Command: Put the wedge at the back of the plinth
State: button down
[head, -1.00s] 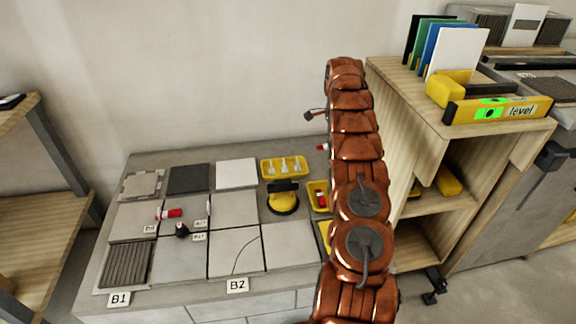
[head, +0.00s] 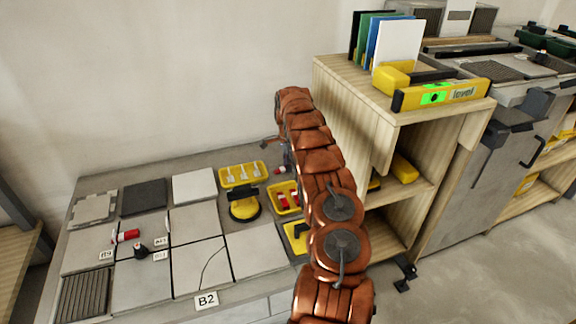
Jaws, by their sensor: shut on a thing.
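My gripper (head: 284,157) shows only in part, at the left edge of my copper-coloured arm, which hides the rest. It is shut on a small red wedge (head: 279,170), held over the back right of the grey tiled plinth (head: 105,183), above a small yellow tray. More red pieces (head: 284,200) lie in that yellow tray (head: 294,187). Another red piece (head: 126,236) with a pale end lies on the tiles at the left. The fingertips and the full outline of the held wedge are too small and hidden to make out.
A yellow tray of white clips (head: 242,175) and a yellow suction cup (head: 244,207) stand left of my arm. A wooden shelf unit (head: 345,85) with a yellow level (head: 440,95) stands close on the right. The plinth's back left strip is bare.

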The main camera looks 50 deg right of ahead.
jog(key=shift+f, duration=0.15)
jog(key=c, duration=1)
grip_release()
notch_tip(320, 180, up, 12)
jog(key=shift+r+p, duration=0.15)
jog(key=shift+p, duration=1.05)
